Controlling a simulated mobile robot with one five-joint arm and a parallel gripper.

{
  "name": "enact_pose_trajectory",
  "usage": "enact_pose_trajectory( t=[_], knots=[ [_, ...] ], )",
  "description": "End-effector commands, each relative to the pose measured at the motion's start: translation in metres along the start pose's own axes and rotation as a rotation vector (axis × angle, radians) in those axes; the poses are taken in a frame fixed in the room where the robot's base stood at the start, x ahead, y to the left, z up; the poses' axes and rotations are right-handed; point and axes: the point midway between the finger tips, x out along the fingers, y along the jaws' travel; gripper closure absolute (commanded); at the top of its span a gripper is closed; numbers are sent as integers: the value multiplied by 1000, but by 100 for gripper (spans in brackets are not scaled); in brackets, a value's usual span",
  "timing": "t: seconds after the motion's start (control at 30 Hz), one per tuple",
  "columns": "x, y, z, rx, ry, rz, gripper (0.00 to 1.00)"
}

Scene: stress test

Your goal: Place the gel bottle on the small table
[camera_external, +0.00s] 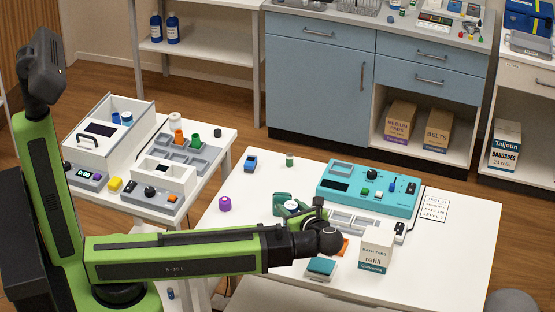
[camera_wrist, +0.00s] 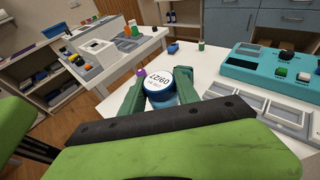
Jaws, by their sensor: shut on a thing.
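My gripper (camera_wrist: 160,90) is shut on a round container (camera_wrist: 160,84), held between its green fingers. The container has a white printed end and a blue side; I see it end-on and cannot confirm that it is the gel bottle. In the external view my gripper (camera_external: 296,205) is over the white table (camera_external: 462,235) on the right, and the container is mostly hidden by the fingers. A smaller white table (camera_external: 222,150) stands to the left, holding grey and white devices. Two blue bottles (camera_external: 164,28) stand on the back shelf.
A teal device (camera_external: 370,188), a white refill box (camera_external: 376,250), a purple piece (camera_external: 224,204) and a blue piece (camera_external: 250,163) are on the right table. The left table is crowded.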

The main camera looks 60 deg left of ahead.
Motion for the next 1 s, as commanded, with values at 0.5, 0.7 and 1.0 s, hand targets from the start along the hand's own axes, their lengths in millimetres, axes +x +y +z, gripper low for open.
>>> enact_pose_trajectory(
  t=[0.5, 0.7, 1.0],
  knots=[
    [-16, 2, 36, -1, -1, 1, 100],
    [-13, 2, 27, -1, -1, 1, 100],
    [-4, 1, 2, -2, -1, 0, 100]
  ],
)
